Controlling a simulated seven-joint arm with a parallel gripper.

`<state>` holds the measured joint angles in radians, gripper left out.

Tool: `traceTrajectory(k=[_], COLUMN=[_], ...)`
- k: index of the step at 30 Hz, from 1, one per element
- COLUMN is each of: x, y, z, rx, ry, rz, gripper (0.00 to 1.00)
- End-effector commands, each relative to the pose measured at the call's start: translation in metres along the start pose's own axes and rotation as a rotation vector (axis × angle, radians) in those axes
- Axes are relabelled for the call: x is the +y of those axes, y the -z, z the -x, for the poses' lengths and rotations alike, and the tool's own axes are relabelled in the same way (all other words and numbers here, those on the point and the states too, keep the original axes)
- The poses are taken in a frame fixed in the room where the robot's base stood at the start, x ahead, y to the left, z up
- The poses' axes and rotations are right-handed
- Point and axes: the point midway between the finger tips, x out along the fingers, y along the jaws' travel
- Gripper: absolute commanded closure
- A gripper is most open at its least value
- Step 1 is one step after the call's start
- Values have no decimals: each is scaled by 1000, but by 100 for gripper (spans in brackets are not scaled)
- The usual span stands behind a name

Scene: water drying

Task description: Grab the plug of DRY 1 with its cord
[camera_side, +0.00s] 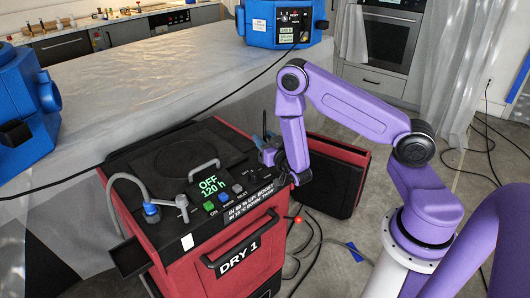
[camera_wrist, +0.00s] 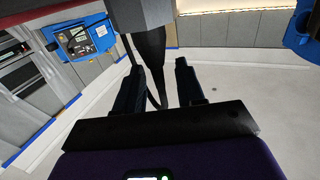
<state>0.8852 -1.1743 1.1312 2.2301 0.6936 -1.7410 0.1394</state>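DRY 1 is the red and black dryer (camera_side: 170,240) in the middle of the side view, its display reading OFF 120 h. My gripper (camera_side: 268,156) is at the dryer's back right top edge, pointing left. In the wrist view my gripper's two dark fingers (camera_wrist: 160,88) are apart. A black tapered piece with a thin cord (camera_wrist: 151,58), likely the plug's cord end, hangs from a grey block (camera_wrist: 142,13) between the fingers. It is close to the left finger, with a gap to the right one. Whether it touches the left finger is unclear. The plug is too small to make out in the side view.
A grey hose (camera_side: 138,190) and a handle (camera_side: 204,168) are on the dryer top. A red and black panel (camera_side: 335,180) stands right of it. Blue machines stand at the back (camera_side: 280,22) and left (camera_side: 25,110). Cords (camera_side: 305,245) lie on the floor.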

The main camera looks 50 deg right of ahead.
Motion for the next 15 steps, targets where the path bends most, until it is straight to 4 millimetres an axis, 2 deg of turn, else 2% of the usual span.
traceTrajectory(k=[4, 5, 6, 8, 9, 15], x=[0, 0, 0, 0, 0, 0], y=[0, 0, 0, 0, 0, 0], z=[0, 0, 0, 0, 0, 0], rx=[0, 0, 0, 0, 0, 0], ry=[0, 0, 0, 0, 0, 0], rz=[0, 0, 0, 0, 0, 0], gripper=[62, 65, 78, 98, 100, 100])
